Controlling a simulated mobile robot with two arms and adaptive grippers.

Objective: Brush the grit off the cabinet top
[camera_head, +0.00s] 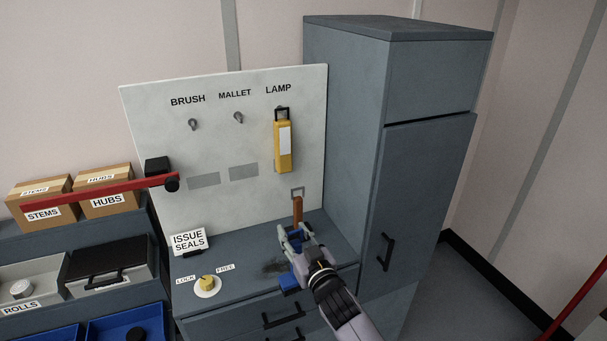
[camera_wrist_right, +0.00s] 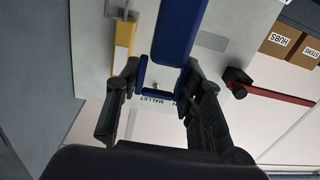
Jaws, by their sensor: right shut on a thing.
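My right gripper (camera_head: 296,238) is low over the grey cabinet top (camera_head: 238,262), in front of the pegboard. A dark smudge of grit (camera_head: 275,267) lies on the top just left of the gripper. Whether bristles touch the top is hidden. My left gripper is out of view.
The white board (camera_head: 225,135) has empty BRUSH and MALLET hooks and a yellow lamp (camera_head: 283,146). A LOCK/FREE knob (camera_head: 207,283) and an ISSUE SEALS sign (camera_head: 188,241) stand left on the top. A tall cabinet (camera_head: 345,130) bounds the right. A red bar (camera_head: 95,193) crosses at left.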

